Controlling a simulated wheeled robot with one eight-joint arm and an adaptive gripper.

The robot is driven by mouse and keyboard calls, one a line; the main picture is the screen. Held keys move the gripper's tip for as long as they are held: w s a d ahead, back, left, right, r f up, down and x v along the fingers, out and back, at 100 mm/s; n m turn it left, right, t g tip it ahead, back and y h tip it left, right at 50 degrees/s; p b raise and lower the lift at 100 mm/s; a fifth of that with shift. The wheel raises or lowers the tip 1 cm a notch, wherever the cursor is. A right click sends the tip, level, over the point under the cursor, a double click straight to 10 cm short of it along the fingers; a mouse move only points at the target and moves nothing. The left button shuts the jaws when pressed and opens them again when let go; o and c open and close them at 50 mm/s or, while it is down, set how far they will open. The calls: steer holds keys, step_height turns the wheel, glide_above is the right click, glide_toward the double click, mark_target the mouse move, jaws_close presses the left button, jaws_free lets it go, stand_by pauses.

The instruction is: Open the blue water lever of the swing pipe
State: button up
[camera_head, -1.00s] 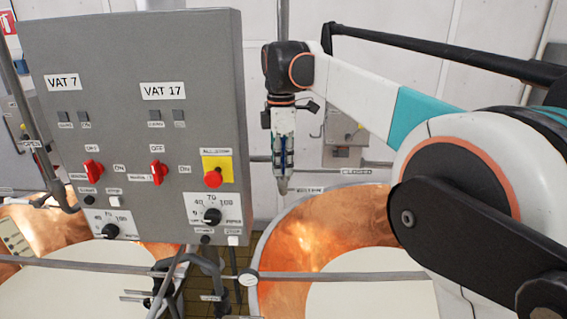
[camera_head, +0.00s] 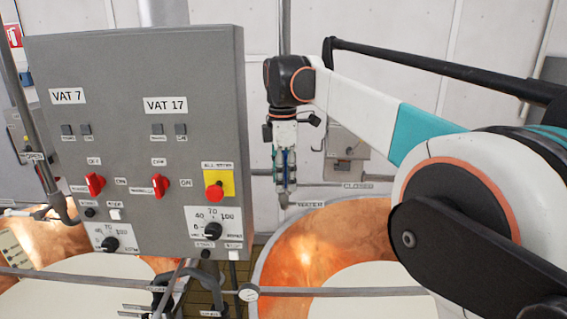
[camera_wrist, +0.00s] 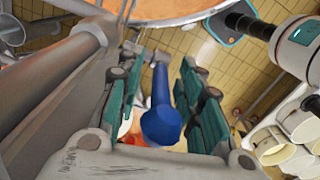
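The blue water lever (camera_wrist: 162,112) stands between the two green-padded fingers of my gripper (camera_wrist: 160,95) in the wrist view. A gap shows on each side of the lever, so the fingers are open around it. In the head view my gripper (camera_head: 285,170) points down in front of the back wall, right of the control panel. A bit of blue shows between its fingers there. A thick grey pipe (camera_wrist: 60,75) runs along the left of the wrist view; I cannot tell for sure that it is the swing pipe.
The grey control panel (camera_head: 140,140) with red switches fills the left of the head view. Copper vats (camera_head: 300,240) lie below, with a grey rail (camera_head: 340,292) across them. A small grey box (camera_head: 347,158) is on the back wall, above a "CLOSED" label (camera_head: 358,185).

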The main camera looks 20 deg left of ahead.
step_height(320, 180, up, 11)
steer(key=shift+a+r, duration=0.1)
steer(key=shift+r, duration=0.1)
stand_by(0.3)
stand_by(0.4)
